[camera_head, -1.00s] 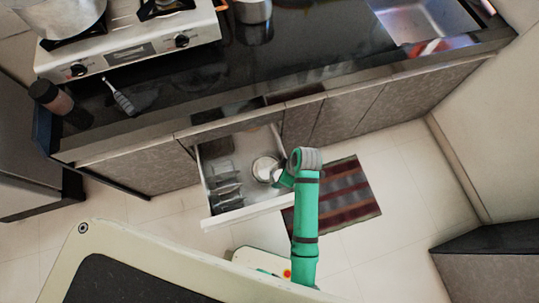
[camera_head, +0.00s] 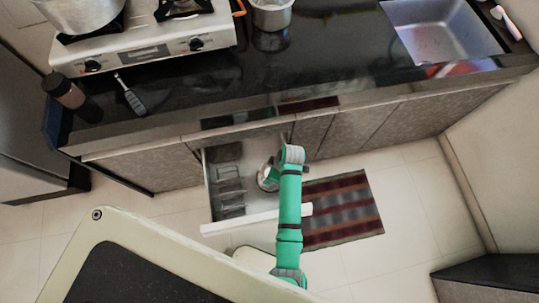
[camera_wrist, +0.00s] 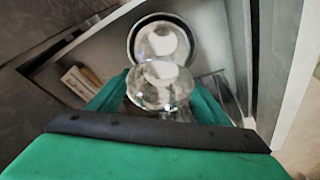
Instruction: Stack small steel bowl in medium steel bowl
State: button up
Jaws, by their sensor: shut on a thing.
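My gripper (camera_wrist: 158,98) is shut on a small shiny steel bowl (camera_wrist: 160,84), held between its green fingers in the wrist view. A larger round steel bowl (camera_wrist: 134,36), which looks like the medium one, lies just beyond it in the open drawer. In the wrist picture the held bowl overlaps the near rim of the larger one; I cannot tell whether they touch. In the head view my arm reaches over the drawer and hides most of the bowls. Only a pale rim of a bowl (camera_head: 264,180) shows beside my gripper.
The open drawer (camera_head: 240,222) has a wire rack (camera_head: 229,188) on its left side. A striped rug (camera_head: 345,210) lies on the floor to the right. The dark counter (camera_head: 330,65) above carries a stove (camera_head: 150,50) and a steel pot (camera_head: 271,14).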

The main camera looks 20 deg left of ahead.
aim_at(269, 169)
jog(key=w+a+f, duration=0.2)
jog(key=f, duration=0.1)
jog(key=shift+w+f, duration=0.25)
jog(key=shift+f, duration=1.6)
jog(key=shift+f, duration=0.55)
jog(key=o, duration=1.2)
jog(key=shift+r, duration=0.15)
